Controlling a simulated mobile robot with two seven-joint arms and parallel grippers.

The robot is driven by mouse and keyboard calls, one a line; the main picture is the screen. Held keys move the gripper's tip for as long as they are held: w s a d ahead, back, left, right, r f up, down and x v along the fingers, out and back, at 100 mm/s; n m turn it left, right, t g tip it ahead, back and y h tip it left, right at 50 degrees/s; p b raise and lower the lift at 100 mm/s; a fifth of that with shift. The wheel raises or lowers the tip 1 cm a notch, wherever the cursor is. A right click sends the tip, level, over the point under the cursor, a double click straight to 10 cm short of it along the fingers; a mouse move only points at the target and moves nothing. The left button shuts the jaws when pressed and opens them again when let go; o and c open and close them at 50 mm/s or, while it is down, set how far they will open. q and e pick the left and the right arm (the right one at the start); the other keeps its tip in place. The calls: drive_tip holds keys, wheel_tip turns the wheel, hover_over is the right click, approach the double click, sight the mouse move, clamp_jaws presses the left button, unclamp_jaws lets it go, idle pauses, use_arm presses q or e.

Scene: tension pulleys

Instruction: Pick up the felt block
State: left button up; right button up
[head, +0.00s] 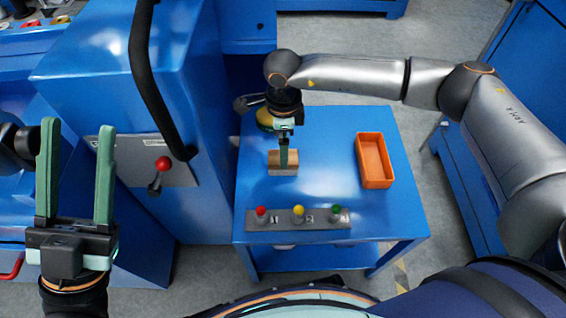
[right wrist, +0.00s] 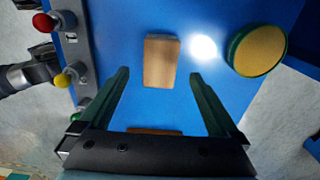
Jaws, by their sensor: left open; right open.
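The felt block (head: 275,160), a tan wood-coloured block with a greyish lower part, lies on the blue table left of its middle. In the right wrist view the block (right wrist: 161,62) lies ahead, between the lines of the two fingertips. My right gripper (head: 284,150) points down over the block and partly hides it in the head view. It is open and empty in the right wrist view (right wrist: 160,77), and I cannot tell the exact height gap. My left gripper (head: 77,125) is open and empty, pointing up at the left, away from the table.
An orange bin (head: 376,183) stands right of the block. A panel with red, yellow and green knobs (head: 325,220) lies along the table's front. A round green tin with a yellowish top (right wrist: 258,51) sits behind the block. A blue machine with a red-knobbed lever (head: 163,163) stands left.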

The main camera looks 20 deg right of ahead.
drive_tip(key=shift+f+b, duration=1.1)
drive_tip(key=shift+f, duration=2.1)
drive_tip(key=shift+c, duration=0.3)
drive_tip(key=c, duration=1.4)
drive_tip(key=shift+r, duration=0.15)
drive_tip(key=shift+r+p, duration=0.3)
drive_tip(key=shift+r, duration=0.35)
drive_tip(key=s+a+r+p, duration=0.1)
drive_tip(key=s+r, duration=0.2)
drive_tip(key=s, duration=0.1)
drive_tip(key=s+a+r+p, duration=0.1)
drive_tip(key=s+r+p, duration=0.1)
drive_tip(key=s+r, duration=0.2)
drive_tip(key=s+a+r+p, duration=0.1)
drive_tip(key=s+r, duration=0.3)
drive_tip(key=s, duration=0.1)
drive_tip(key=shift+s+a+r+p, duration=0.15)
drive_tip(key=shift+s+r+p, duration=0.1)
drive_tip(key=shift+s+p, duration=0.15)
